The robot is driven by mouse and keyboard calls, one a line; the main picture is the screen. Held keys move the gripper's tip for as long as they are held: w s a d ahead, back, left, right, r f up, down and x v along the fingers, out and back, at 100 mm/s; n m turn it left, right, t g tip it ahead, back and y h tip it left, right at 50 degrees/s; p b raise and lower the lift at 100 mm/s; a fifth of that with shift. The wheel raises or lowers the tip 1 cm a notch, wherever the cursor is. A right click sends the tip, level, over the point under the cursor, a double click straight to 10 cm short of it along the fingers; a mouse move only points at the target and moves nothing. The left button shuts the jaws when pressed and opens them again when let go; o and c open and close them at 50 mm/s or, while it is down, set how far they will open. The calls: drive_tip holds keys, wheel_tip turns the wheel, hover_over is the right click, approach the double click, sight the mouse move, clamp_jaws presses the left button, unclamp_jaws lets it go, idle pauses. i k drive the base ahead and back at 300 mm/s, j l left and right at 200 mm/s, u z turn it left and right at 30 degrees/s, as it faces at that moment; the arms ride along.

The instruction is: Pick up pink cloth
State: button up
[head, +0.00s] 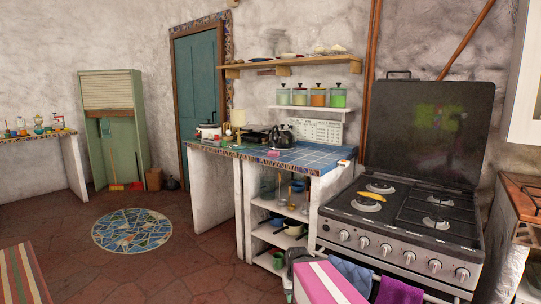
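A small pink item (273,153), perhaps a folded cloth, lies on the blue-tiled counter (310,155) in front of the dark kettle. It is too small to tell its material. A magenta-purple cloth (398,291) hangs at the front of the stove, to the right of a blue cloth (350,274). The lower parts of both hanging cloths are cut off or hidden. My gripper is not in the head view.
The stove (410,215) stands right of the counter, its lid raised, with a yellow item (371,196) on top. A pink-and-white striped surface (325,283) is close at the bottom. The tiled floor around the round mosaic (132,230) is open.

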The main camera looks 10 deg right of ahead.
sight(276, 154)
drive_tip(key=i+j, duration=0.6)
drive_tip(key=j, duration=0.15)
drive_tip(key=i+j, duration=0.6)
drive_tip(key=j, duration=0.15)
drive_tip(key=i+j+z, duration=0.1)
drive_tip(key=i+j, duration=0.15)
drive_tip(key=i+j+z, duration=0.1)
drive_tip(key=i+j, duration=0.15)
drive_tip(key=j, duration=0.2)
drive_tip(key=i+j+z, duration=0.1)
drive_tip(key=j, duration=0.3)
drive_tip(key=i+j+z, duration=0.15)
drive_tip(key=i+j, duration=0.15)
drive_tip(key=j, duration=0.1)
